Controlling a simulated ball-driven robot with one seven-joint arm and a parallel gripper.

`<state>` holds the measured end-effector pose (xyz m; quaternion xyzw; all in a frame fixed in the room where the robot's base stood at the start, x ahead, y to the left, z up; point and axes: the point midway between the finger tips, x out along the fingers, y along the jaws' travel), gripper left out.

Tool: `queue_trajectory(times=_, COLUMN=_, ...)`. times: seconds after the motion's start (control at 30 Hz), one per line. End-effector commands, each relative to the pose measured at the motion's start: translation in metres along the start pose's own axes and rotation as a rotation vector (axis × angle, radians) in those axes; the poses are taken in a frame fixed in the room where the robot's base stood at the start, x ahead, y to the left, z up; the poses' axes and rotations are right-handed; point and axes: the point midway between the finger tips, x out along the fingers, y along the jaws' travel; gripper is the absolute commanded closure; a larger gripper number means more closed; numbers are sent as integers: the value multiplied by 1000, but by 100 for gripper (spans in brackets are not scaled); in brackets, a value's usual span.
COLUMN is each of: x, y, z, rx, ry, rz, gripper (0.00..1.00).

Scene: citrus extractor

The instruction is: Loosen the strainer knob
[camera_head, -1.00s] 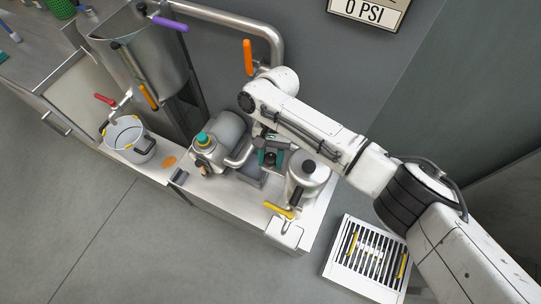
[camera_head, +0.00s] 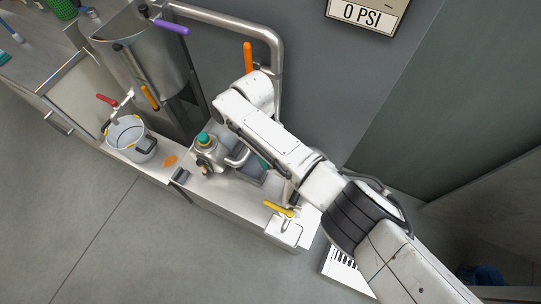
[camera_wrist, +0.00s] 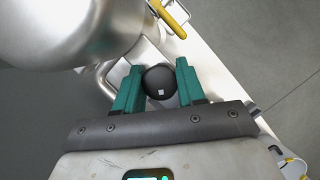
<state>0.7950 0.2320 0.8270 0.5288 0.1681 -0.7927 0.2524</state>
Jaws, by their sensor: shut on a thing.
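In the head view, a little teal of my gripper (camera_head: 263,163) shows past my arm, just right of the metal pump. The knob is hidden there, and my arm covers most of the metal vessel.
The metal vessel (camera_wrist: 65,30) and a bent pipe stand close to the fingers. A yellow-handled valve (camera_head: 279,210) is at the counter's front. The pump (camera_head: 210,155) is left of the gripper; a grey pot (camera_head: 130,140) stands farther left. The floor in front is clear.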

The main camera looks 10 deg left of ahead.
Motion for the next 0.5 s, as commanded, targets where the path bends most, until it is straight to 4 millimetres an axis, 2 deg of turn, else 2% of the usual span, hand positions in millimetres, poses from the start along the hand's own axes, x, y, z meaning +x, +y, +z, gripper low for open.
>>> queue_trajectory(times=0.5, x=0, y=0, z=1, rx=-421, ry=0, rz=174, gripper=91)
